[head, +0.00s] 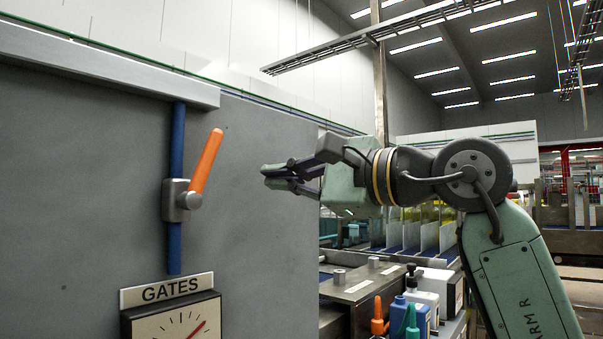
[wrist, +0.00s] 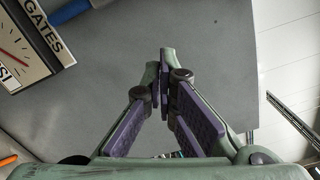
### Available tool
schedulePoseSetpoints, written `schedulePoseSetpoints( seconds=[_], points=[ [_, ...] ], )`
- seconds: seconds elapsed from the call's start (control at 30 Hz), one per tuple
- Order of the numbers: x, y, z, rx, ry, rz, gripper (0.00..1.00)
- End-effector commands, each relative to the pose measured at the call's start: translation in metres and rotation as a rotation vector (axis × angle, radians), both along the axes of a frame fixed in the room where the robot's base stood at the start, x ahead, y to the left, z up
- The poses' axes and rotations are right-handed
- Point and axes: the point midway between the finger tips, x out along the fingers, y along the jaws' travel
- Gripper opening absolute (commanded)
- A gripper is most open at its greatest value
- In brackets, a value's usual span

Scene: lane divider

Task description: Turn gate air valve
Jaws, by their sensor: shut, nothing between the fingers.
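The gate air valve has an orange handle (head: 206,161) on a grey metal body (head: 180,200), set in a vertical blue pipe (head: 176,140) on a grey panel. The handle points up and tilts right. A "GATES" label (head: 166,290) and a dial gauge (head: 176,320) sit below it. In the wrist view the label (wrist: 42,38) and gauge (wrist: 14,55) show at the upper left, with a bit of blue pipe (wrist: 68,10). My gripper (head: 268,176) is to the right of the handle, apart from it, shut and empty. In the wrist view its fingertips (wrist: 161,75) meet before bare panel.
The grey panel (head: 270,240) is bare between the valve and my gripper. A metal rail (head: 110,65) runs above the valve. Below my arm at the right stand bottles (head: 412,315) and a work surface (head: 360,283). An orange thing (wrist: 8,160) shows at the wrist view's lower left.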

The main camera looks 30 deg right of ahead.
Motion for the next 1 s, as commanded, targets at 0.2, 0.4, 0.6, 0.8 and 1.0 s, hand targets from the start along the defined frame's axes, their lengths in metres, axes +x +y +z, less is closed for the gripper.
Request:
schedulePoseSetpoints(
  seconds=[0.2, 0.4, 0.6, 0.8, 1.0],
  points=[
    [0.033, 0.022, 0.006, -0.003, -0.002, 0.002, 0.00],
    [0.029, 0.045, 0.014, -0.002, 0.000, 0.001, 0.00],
    [0.028, 0.051, 0.016, 0.001, 0.000, 0.001, 0.00],
    [0.028, 0.052, 0.015, 0.001, 0.000, 0.001, 0.00],
    [0.026, 0.055, 0.024, -0.073, -0.026, 0.000, 0.00]
  ],
)
